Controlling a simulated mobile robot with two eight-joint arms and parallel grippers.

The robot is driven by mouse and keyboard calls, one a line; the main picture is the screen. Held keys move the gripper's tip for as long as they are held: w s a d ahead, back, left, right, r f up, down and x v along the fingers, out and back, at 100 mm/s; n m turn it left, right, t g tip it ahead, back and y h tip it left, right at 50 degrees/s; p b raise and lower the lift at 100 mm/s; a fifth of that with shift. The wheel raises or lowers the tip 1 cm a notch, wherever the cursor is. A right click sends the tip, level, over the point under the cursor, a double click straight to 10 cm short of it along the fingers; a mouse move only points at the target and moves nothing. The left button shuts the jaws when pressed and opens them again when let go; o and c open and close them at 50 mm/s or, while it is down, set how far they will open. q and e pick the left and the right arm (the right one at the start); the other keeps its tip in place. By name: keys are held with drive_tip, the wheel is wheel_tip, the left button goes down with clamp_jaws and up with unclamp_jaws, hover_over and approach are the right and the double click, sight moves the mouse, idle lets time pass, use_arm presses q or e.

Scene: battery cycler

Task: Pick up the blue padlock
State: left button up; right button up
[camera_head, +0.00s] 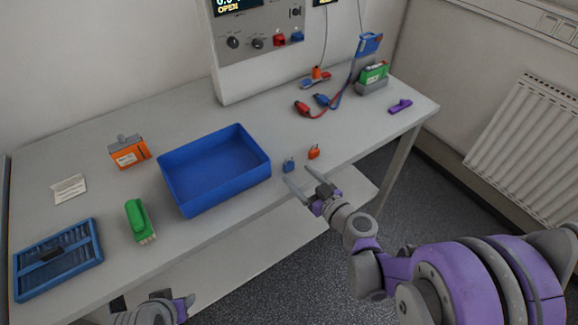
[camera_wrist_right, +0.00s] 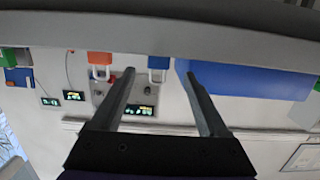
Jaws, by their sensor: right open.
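The small blue padlock (camera_head: 289,167) stands on the table near its front edge, to the right of the blue bin. My right gripper (camera_head: 299,175) is open and empty at the front edge of the table, its fingers pointing toward the blue padlock. In the right wrist view the picture is upside down, and the blue padlock (camera_wrist_right: 158,62) shows between the two spread fingertips (camera_wrist_right: 158,75), seemingly beyond them. I cannot tell the exact gap. My left gripper (camera_head: 152,308) is only partly in view at the bottom edge, and its jaws are unclear.
An orange-red padlock (camera_head: 314,153) stands close to the right of the blue one. The blue bin (camera_head: 262,170) is close on the left. Red and blue cable clips (camera_head: 312,105) lie farther back. A green brush-like object (camera_head: 138,222) and blue tray (camera_head: 94,248) are at left.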

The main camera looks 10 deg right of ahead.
sight(287, 163)
drive_tip(key=x, duration=0.3)
drive_tip(key=shift+w+a, duration=0.3)
drive_tip(key=shift+a, duration=0.05)
drive_tip(key=x, duration=0.5)
drive_tip(key=shift+w+d, duration=0.2)
drive_tip(key=shift+w, duration=0.3)
drive_tip(key=shift+s, duration=0.1)
clamp_jaws()
